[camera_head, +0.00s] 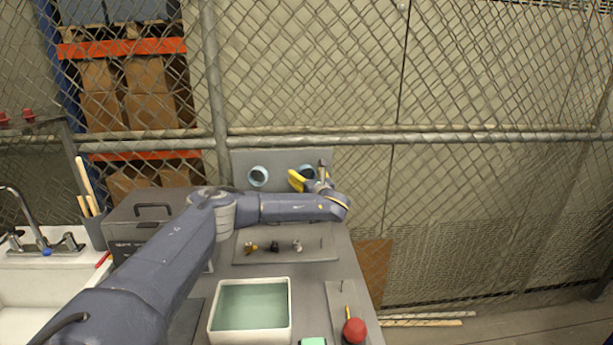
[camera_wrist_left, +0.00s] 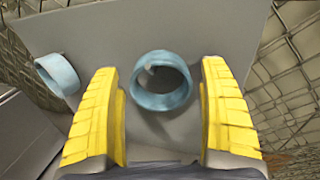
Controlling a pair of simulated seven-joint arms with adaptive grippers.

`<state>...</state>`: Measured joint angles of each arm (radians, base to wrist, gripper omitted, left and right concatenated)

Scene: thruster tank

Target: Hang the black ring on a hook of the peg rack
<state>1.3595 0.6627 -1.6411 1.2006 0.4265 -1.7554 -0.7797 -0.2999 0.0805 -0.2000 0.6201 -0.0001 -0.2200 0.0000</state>
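I cannot make out a black ring for certain in either view. A small dark piece (camera_head: 274,247) lies between a yellowish piece (camera_head: 250,247) and a grey piece (camera_head: 297,245) on a grey plate (camera_head: 320,254); its shape is too small to tell. I cannot make out hooks of a peg rack. An upright grey panel (camera_head: 278,160) at the back carries two pale blue rings, a left one (camera_head: 258,176) and a right one partly behind my left gripper (camera_head: 311,175). In the left wrist view my left gripper (camera_wrist_left: 159,72) is open; the right blue ring (camera_wrist_left: 162,98) shows between its yellow fingers.
A white basin of greenish liquid (camera_head: 249,330) stands at the front. A red ball-shaped thing (camera_head: 354,331) is to its right. A dark grey box (camera_head: 150,212) and a sink (camera_head: 25,290) are at the left. Chain-link fence (camera_head: 450,100) stands behind the bench.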

